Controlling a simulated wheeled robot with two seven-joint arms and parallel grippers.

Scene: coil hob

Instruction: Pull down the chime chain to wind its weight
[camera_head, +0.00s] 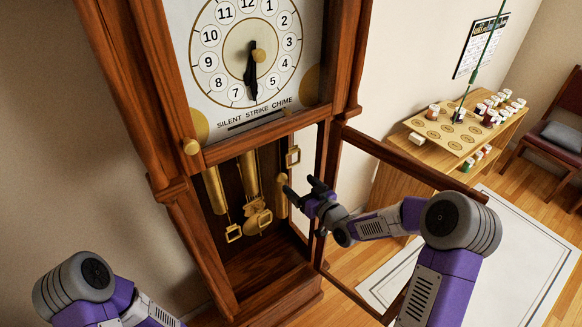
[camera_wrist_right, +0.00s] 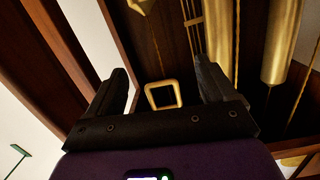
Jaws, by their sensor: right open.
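The tall wooden clock shows in the head view with its lower case open. Brass weights (camera_head: 214,190) hang inside, with square brass pull rings at different heights. The rightmost pull ring (camera_head: 293,157) hangs highest, near the right side of the opening; I take it to be the chime chain's. My right gripper (camera_head: 304,188) is open at the opening, just below that ring in the picture. In the right wrist view a square brass ring (camera_wrist_right: 148,97) shows between the spread fingers (camera_wrist_right: 160,76), not gripped. How deep it lies between them I cannot tell. My left gripper is out of view.
The clock's framed door (camera_head: 410,163) stands open to the right, beside my right arm. The case's right post (camera_head: 322,190) is close to the gripper. A wooden cabinet (camera_head: 393,180) with small jars stands further right, and a chair (camera_head: 545,150) beyond it.

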